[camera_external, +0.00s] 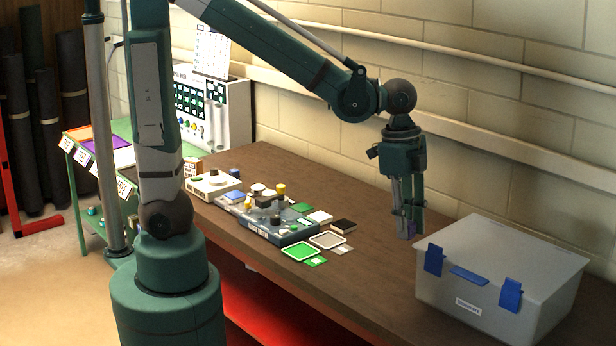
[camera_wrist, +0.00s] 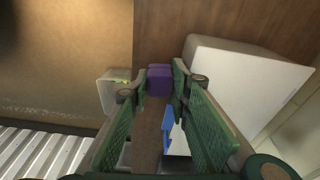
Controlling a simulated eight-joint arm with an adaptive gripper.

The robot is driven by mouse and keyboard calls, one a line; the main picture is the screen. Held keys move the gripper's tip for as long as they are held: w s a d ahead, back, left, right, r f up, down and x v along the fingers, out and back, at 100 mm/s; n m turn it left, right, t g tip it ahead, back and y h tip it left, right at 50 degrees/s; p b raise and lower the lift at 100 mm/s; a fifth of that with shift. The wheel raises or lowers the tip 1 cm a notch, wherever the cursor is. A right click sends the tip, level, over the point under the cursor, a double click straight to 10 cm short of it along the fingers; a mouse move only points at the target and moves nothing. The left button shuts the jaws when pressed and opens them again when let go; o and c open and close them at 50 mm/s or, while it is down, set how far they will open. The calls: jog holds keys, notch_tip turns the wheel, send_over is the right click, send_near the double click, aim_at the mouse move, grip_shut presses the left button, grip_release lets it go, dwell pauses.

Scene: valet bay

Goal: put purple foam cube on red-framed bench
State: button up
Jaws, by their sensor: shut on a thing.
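The purple foam cube (camera_wrist: 160,80) sits between my fingertips in the wrist view. In the external view only a small purple patch of it (camera_external: 412,229) shows at the tips. My gripper (camera_external: 407,232) points down, shut on the cube, at the right part of the brown-topped bench (camera_external: 345,290). Red surfaces show under this bench top. The cube is over the bench top or at its surface; I cannot tell whether it touches. In the wrist view my gripper (camera_wrist: 159,82) has one finger on each side of the cube.
A grey lidded bin (camera_external: 495,270) with blue latches stands on the bench close right of my gripper. A tray of small items (camera_external: 290,237) lies to the left, with a white device (camera_external: 212,185) beyond. A block wall (camera_external: 480,110) runs behind.

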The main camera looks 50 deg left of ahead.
jog(key=w+a+n+t, duration=0.1)
jog(key=w+a+n, duration=0.2)
jog(key=w+a, duration=1.05)
jog(key=w+a+n, duration=0.4)
jog(key=w+a, duration=0.7)
jog(key=a, duration=0.5)
jog(key=w+a+n+y, duration=0.1)
jog(key=w+a+n, duration=0.1)
jog(key=a, duration=1.1)
jog(key=w+a+n, duration=0.2)
jog(key=w+a, duration=0.1)
jog(key=a, duration=1)
jog(key=s+a+n+p, duration=0.1)
jog(key=s+a+n, duration=0.35)
jog(key=a, duration=1.35)
jog(key=s+a+n, duration=0.1)
jog(key=s+a, duration=0.6)
jog(key=a, duration=1.2)
notch_tip(320, 180, down, 11)
jog(key=shift+w+t+y, duration=0.2)
jog(key=shift+t+y, duration=0.1)
jog(key=shift+y, duration=0.1)
jog(key=shift+f, duration=0.1)
jog(key=shift+f, duration=3.15)
